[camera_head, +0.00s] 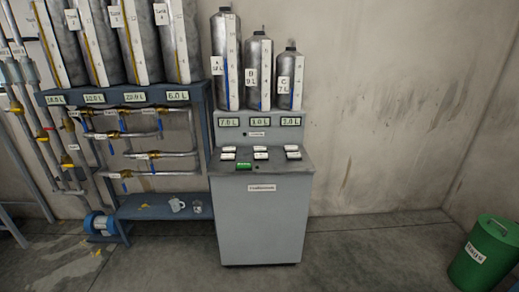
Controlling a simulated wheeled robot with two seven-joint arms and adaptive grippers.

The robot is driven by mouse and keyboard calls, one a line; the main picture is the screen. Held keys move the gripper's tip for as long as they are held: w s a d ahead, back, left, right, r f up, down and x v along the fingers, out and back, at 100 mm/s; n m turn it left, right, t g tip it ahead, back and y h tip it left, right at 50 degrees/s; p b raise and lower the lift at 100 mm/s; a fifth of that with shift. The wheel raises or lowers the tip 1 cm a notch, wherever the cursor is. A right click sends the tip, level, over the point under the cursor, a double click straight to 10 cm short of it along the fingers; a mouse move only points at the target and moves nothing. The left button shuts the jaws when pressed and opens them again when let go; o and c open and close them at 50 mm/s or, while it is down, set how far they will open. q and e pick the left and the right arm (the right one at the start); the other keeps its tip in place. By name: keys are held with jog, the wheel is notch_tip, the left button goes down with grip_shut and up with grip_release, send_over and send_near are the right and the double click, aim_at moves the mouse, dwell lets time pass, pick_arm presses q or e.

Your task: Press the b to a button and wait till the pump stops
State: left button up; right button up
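A grey control cabinet (262,225) stands in the middle against the wall. Its sloping top holds small white-labelled buttons (261,155) in two rows, with a green button (243,166) below them at the left. The labels are too small to read, so I cannot tell which button is b to a. Three grey cylinders stand behind: the tall left one (223,60), the middle one (258,75) marked B, and the short right one (290,80) marked C. Lit displays (260,122) sit below them; the left reads 7.0 L, the right seems 2.0 L. Neither gripper is in view.
Several large tanks (180,40) with pipes and valves (140,155) stand at the left. A green bin (485,255) stands right. Floor between is clear.

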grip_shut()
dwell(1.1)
